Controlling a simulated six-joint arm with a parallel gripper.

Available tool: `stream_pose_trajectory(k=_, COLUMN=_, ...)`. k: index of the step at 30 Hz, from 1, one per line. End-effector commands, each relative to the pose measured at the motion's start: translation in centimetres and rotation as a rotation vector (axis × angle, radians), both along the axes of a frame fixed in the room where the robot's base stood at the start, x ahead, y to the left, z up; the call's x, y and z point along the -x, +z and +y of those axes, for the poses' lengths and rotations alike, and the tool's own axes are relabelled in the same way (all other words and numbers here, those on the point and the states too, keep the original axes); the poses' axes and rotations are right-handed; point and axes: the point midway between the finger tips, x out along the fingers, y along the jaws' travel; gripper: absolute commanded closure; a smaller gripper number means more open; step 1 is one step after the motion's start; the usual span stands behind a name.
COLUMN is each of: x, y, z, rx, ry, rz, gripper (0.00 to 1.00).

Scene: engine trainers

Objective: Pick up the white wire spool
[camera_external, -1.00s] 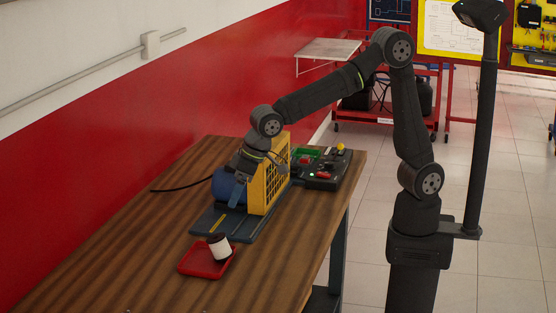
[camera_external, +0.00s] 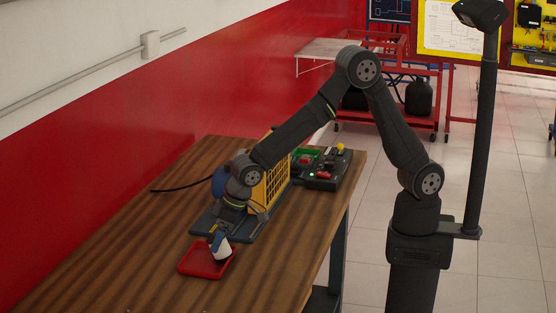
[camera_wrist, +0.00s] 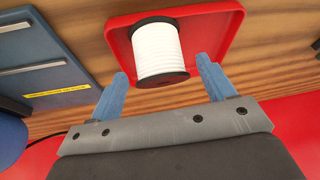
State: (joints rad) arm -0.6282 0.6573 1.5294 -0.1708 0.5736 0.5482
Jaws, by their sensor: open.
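The white wire spool (camera_wrist: 157,50) has black end flanges and stands in the red tray (camera_wrist: 215,28) in the wrist view. In the external view the spool (camera_external: 225,252) is partly hidden by my gripper, and the red tray (camera_external: 203,267) lies on the table. My gripper (camera_wrist: 165,72) is open, with one blue finger on each side of the spool's near end. The fingers look apart from the spool, with nothing held. In the external view my gripper (camera_external: 219,241) points down over the spool.
A blue-grey base plate (camera_external: 205,223) with a yellow grille (camera_external: 272,184) and a blue cylinder (camera_external: 219,182) stands behind the tray, close to my arm. The wooden table (camera_external: 120,265) is clear in front.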

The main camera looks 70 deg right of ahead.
Motion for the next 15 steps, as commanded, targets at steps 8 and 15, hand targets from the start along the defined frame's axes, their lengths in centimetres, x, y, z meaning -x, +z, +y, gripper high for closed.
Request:
stream_pose_trajectory(k=8, x=-1.0, y=-2.9, z=0.6, rx=-0.001, ry=0.001, rz=-0.001, gripper=0.25)
stream_pose_trajectory(k=15, x=-1.0, y=-3.0, z=0.6, rx=-0.002, ry=0.002, rz=-0.001, gripper=0.25)
